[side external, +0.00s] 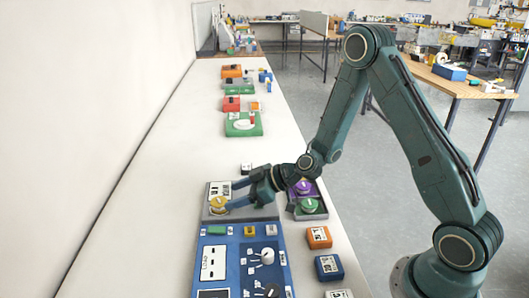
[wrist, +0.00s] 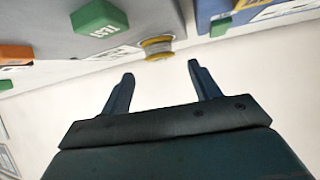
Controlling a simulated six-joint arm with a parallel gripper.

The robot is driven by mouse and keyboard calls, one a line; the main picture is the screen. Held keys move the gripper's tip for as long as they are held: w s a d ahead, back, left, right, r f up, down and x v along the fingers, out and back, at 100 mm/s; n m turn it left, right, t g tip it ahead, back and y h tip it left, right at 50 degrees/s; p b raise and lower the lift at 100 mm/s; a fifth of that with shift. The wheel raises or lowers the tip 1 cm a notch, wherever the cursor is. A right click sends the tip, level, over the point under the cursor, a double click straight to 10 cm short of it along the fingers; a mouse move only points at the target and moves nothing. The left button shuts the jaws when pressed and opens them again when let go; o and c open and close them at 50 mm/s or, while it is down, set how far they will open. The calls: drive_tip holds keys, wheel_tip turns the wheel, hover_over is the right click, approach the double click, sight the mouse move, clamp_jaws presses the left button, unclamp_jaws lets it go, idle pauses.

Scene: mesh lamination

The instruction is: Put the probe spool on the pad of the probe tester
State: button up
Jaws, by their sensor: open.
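A yellow spool (side external: 217,202) is at the grey tester (side external: 213,217), close to my gripper's fingers. In the wrist view the spool (wrist: 157,47) lies ahead of the fingertips, by the edge of a grey body (wrist: 55,30) that bears a green TEST block (wrist: 99,16). My gripper (side external: 228,196) is open and reaches left over the grey tester. In the wrist view my gripper (wrist: 160,70) shows a clear gap between its fingers, with the spool beyond it and apart from it. I cannot tell whether the spool sits on a pad; the fingers partly hide that spot.
A blue panel (side external: 205,265) with knobs and buttons stands just in front. A purple and green unit (side external: 308,206) is right of my gripper. Orange (side external: 319,237) and blue (side external: 329,267) boxes line the right edge.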

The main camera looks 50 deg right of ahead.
drive_tip(key=v, duration=0.7)
drive_tip(key=shift+s+d+r, duration=0.1)
drive_tip(key=shift+s+d, duration=0.05)
drive_tip(key=shift+s, duration=0.05)
drive_tip(key=shift+r, duration=0.1)
idle(0.3)
drive_tip(key=shift+s+a+r, duration=0.15)
drive_tip(key=shift+a+r, duration=0.05)
drive_tip(key=shift+a, duration=0.05)
drive_tip(key=s+d+r+m+g+h, duration=0.1)
drive_tip(key=s+r+m+g+h, duration=0.1)
drive_tip(key=s+r, duration=0.6)
drive_tip(key=s+r+m+g+h, duration=0.2)
drive_tip(key=s+r, duration=0.6)
drive_tip(key=s, duration=0.9)
drive_tip(key=shift+d+r+m+g+h, duration=0.3)
drive_tip(key=shift+d+m+h, duration=0.1)
drive_tip(key=shift+m+h, duration=1)
drive_tip(key=shift+w, duration=0.1)
